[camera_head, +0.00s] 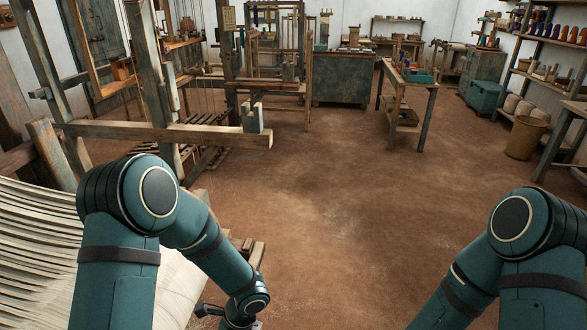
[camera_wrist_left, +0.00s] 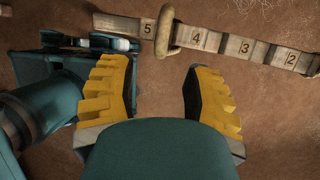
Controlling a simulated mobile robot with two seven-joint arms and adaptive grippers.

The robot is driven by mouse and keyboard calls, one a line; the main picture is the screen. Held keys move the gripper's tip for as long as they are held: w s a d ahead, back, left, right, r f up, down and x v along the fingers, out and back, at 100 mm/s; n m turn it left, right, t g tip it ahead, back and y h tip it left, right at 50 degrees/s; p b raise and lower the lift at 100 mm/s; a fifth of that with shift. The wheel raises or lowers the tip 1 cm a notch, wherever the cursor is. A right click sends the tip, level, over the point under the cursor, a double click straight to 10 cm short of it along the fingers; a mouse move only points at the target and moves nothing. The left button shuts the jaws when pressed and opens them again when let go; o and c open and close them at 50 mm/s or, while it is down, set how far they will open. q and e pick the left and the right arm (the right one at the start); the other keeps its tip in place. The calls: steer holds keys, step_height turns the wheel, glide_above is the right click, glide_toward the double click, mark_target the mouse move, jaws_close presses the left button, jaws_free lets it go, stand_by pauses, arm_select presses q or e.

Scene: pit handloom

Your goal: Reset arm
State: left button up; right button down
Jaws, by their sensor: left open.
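My left gripper (camera_wrist_left: 160,95) is open in the left wrist view, with its two yellow toothed fingers apart. Nothing is held between them, and brown floor shows in the gap. A wooden strip (camera_wrist_left: 232,45) marked 5, 4, 3 and 2 lies ahead of the fingertips, with a wooden loop around it. The fingers appear clear of the strip. In the head view my left arm bends down beside the pale warp threads (camera_head: 35,255) at lower left. My right arm comes in at lower right, and its gripper is out of view.
A loom frame with a thick wooden beam (camera_head: 190,134) stands ahead of my left arm. A wooden table (camera_head: 418,88), a teal chest (camera_head: 483,96) and a tan bin (camera_head: 525,138) stand farther off. Open earth floor (camera_head: 340,210) lies in the middle, between my arms.

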arm_select(q)
steer(key=s+d+f+n+t+h, duration=0.1)
steer(key=s+d+f+n+h, duration=0.1)
steer(key=n, duration=0.8)
steer(key=s+d+f+n+t+h, duration=0.2)
steer(key=s+d+n+h, duration=0.2)
steer(key=n, duration=0.6)
steer(key=d+h, duration=0.2)
steer(key=d, duration=0.1)
steer(key=shift+n, duration=0.4)
steer(key=shift+s+f, duration=0.1)
